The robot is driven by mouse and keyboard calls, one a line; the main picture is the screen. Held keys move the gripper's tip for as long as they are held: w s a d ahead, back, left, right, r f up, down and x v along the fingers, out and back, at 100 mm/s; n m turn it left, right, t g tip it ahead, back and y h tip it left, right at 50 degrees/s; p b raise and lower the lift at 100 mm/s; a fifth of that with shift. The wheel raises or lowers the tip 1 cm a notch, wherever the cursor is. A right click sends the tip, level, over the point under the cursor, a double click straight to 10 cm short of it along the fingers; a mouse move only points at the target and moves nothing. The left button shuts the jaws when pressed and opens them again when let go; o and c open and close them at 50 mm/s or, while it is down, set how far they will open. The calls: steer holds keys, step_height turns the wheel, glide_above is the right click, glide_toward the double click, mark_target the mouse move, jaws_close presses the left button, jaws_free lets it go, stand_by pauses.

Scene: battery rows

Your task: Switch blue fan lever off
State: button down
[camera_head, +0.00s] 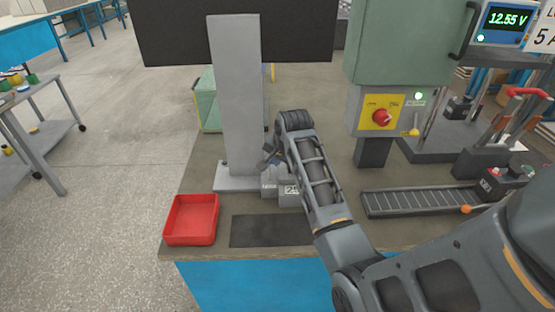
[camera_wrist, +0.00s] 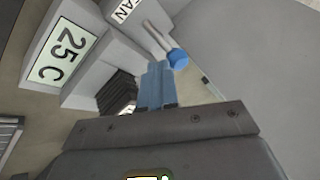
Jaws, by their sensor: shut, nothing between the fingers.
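The fan lever (camera_wrist: 178,58) shows in the wrist view as a pale rod with a blue round knob, beside a partly cut-off label (camera_wrist: 124,9) reading "AN". My gripper (camera_wrist: 157,72) is shut and empty, its fingertips close to the blue knob; I cannot tell whether they touch it. In the head view my gripper (camera_head: 271,156) is at the grey post, above the small grey boxes. The lever is hidden behind my arm and gripper there.
A grey box with a "25 C" display (camera_wrist: 62,52) stands beside the lever. A tall grey post (camera_head: 236,100) rises behind it. A red tray (camera_head: 190,220) and a dark mat (camera_head: 265,231) lie in front. A green cabinet with a red-knob switch (camera_head: 381,117) stands to the right.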

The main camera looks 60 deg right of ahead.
steer(key=shift+s+a+p, duration=0.3)
steer(key=shift+a, duration=0.2)
steer(key=v, duration=0.7)
steer(key=shift+r, duration=0.35)
steer(key=shift+s+a, duration=0.1)
steer(key=s+a+f+n+t, duration=0.35)
steer(key=s+a+n, duration=0.2)
steer(key=a, duration=0.45)
steer(key=s+a+f+n+t, duration=0.2)
steer(key=s+a+f+n, duration=0.25)
steer(key=s+a, duration=0.4)
steer(key=s+a+r+n+t+y, duration=0.4)
steer(key=s+a+r+n, duration=0.4)
steer(key=s+a+r, duration=0.5)
steer(key=shift+s+a+r+t, duration=0.4)
steer(key=shift+a+r, duration=0.4)
steer(key=shift+a, duration=0.3)
